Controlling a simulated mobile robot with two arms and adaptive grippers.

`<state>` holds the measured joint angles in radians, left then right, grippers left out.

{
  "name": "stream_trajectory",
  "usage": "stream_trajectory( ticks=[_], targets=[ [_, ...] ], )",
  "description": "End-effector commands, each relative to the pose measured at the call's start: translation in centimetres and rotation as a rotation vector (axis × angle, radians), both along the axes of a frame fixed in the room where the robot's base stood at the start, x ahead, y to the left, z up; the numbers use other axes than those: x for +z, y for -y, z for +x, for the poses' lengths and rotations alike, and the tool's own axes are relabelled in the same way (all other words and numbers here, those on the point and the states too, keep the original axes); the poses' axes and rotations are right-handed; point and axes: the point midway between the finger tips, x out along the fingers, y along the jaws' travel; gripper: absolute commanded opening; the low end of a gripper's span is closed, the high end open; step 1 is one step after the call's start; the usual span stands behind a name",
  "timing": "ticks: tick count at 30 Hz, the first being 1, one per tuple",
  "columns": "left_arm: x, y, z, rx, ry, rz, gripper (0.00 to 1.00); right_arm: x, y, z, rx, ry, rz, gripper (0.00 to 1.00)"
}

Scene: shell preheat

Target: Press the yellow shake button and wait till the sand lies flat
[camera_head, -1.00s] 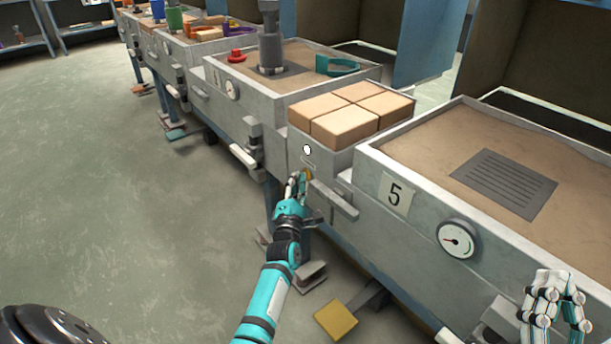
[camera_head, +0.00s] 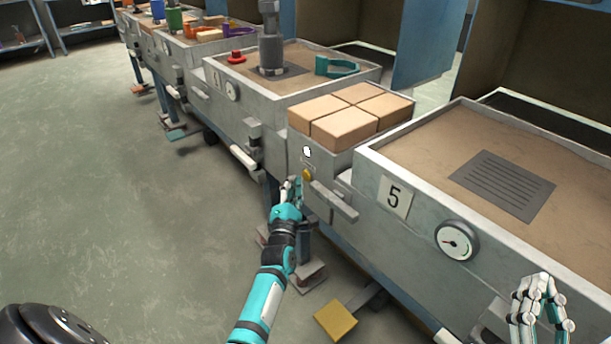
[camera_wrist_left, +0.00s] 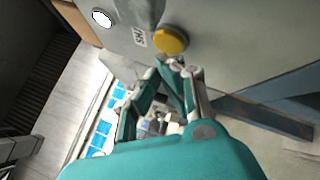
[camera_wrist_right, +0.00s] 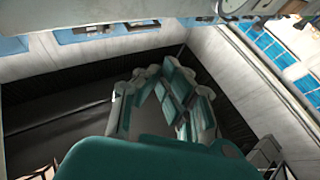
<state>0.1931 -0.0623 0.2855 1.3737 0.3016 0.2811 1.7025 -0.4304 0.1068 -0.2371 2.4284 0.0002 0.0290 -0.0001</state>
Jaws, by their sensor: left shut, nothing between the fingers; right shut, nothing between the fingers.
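The yellow shake button (camera_head: 307,174) sits on the grey front panel, below a small white round light (camera_head: 306,152). It also shows large in the left wrist view (camera_wrist_left: 170,40), beside a small label. My left gripper (camera_head: 291,184) is shut and empty, just left of and below the button; its fingertips look close to the button but apart from it. The sand (camera_head: 440,145) in the box marked 5 looks mostly flat around a dark slotted plate (camera_head: 502,183). My right gripper (camera_head: 541,292) is shut and empty, in front of the box's near right side.
Tan blocks (camera_head: 345,126) lie on the ledge left of box 5. A handle bar (camera_head: 333,203) juts out right of the button. A gauge (camera_head: 457,241) is on the box front. A yellow pedal (camera_head: 335,320) is near the floor.

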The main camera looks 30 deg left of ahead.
Motion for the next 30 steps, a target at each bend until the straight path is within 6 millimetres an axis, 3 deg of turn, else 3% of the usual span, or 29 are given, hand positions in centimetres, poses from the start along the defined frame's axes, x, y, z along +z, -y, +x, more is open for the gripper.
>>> stream_trajectory(
  ticks=[16, 30],
  targets=[
    [0.0, -0.2, -0.5, 0.000, -0.001, 0.001, 0.00, -0.6, 0.0, 0.3, -0.002, -0.042, -0.012, 0.00],
    [0.0, -1.1, -2.9, 0.000, -0.003, 0.002, 0.00, -5.2, 0.4, 1.4, -0.018, -0.309, -0.084, 0.00]
  ],
)
